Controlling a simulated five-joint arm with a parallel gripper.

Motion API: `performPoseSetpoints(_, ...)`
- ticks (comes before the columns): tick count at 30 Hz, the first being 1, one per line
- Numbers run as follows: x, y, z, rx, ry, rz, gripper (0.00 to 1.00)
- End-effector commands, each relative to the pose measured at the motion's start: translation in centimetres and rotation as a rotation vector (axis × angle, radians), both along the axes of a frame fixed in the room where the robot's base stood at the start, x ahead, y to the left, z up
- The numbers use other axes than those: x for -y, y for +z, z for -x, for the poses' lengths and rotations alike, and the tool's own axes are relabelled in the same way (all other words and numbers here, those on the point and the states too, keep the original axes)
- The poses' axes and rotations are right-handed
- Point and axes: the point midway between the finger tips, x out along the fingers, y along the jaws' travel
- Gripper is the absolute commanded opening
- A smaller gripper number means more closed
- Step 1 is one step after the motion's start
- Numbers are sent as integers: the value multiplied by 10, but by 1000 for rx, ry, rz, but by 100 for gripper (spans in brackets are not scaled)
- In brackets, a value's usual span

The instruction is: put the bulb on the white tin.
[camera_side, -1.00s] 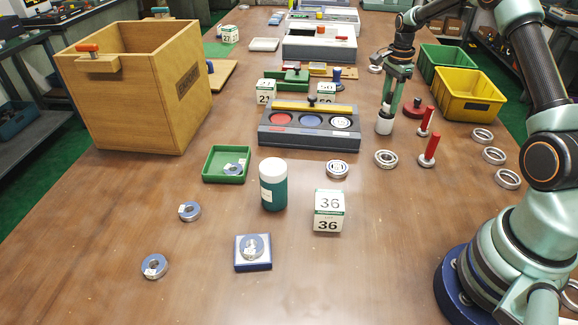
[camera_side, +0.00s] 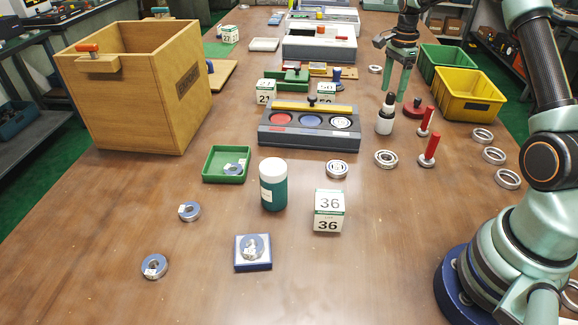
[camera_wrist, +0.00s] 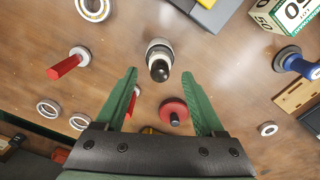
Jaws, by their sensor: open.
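My gripper (camera_side: 394,92) is open and empty. Its green fingers are raised, close to the bulb's top and behind it in the side view. In the wrist view the bulb lies just beyond and between the fingertips (camera_wrist: 159,76), apart from both.
Two red-handled stamps (camera_side: 429,150) and a dark red knobbed piece (camera_side: 414,108) stand right of the tin. A bearing ring (camera_side: 386,159) lies in front. The grey tray (camera_side: 309,142) is close on the left; yellow (camera_side: 469,94) and green bins are behind right.

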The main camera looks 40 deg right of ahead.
Motion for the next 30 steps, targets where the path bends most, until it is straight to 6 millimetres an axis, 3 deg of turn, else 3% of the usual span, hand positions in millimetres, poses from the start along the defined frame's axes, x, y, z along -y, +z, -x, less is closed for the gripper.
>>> performPoseSetpoints(7,0,51,-1,3,0,2,71)
performPoseSetpoints(17,-6,83,0,7,30,4,71)
performPoseSetpoints(20,-23,98,1,30,123,18,71)
performPoseSetpoints(26,-86,137,16,104,476,76,71)
performPoseSetpoints(30,-131,157,37,157,744,131,71)
